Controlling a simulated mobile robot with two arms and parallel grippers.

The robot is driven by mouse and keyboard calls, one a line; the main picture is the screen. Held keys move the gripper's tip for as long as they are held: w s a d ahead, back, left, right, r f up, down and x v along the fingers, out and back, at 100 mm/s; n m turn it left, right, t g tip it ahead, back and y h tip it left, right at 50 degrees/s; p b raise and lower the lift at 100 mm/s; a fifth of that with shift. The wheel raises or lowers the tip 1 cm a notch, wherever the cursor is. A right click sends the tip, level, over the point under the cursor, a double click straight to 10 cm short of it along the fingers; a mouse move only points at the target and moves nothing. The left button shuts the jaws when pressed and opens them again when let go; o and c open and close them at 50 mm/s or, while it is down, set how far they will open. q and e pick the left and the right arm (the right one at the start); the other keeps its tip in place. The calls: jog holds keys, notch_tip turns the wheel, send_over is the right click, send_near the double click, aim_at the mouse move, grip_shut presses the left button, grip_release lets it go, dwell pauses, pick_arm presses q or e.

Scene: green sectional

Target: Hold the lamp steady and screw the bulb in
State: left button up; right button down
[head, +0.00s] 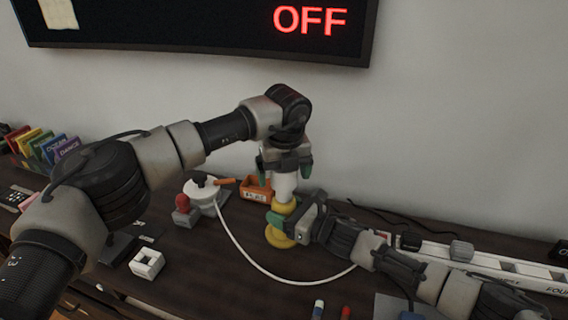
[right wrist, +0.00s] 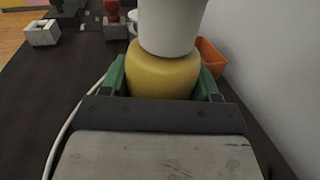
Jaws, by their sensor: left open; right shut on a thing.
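The yellow lamp (head: 279,239) stands on the dark table, and the white bulb (head: 285,189) sits upright at its top. My right gripper (head: 282,215) is shut on the lamp's yellow body below the bulb. In the right wrist view its green fingers lie on both sides of the yellow lamp (right wrist: 162,76), with the white bulb (right wrist: 170,25) above. My left gripper (head: 285,168) points down over the bulb, its green fingers apart on either side of it. I cannot tell whether they touch it. The joint between bulb and lamp is partly hidden.
A wall sign (head: 300,20) reads OFF in red. An orange bin (head: 257,190) is close behind the lamp. A white round device (head: 203,190) and a red-topped object (head: 183,204) stand left. A white cable (head: 250,262) loops in front. A white power strip (head: 480,262) lies right.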

pick_arm(q)
jog(key=c, duration=1.1)
jog(key=m, duration=0.5)
jog(key=shift+h, duration=0.3)
jog(key=m, duration=0.6)
jog(key=shift+d+m+h, duration=0.1)
jog(key=shift+m+h, duration=0.3)
jog(key=m+g, duration=0.1)
jog(key=m, duration=1.1)
jog(key=shift+s+m+g, duration=0.1)
jog(key=shift+m+g, duration=0.2)
jog(key=shift+g, duration=0.1)
jog(key=o, duration=1.1)
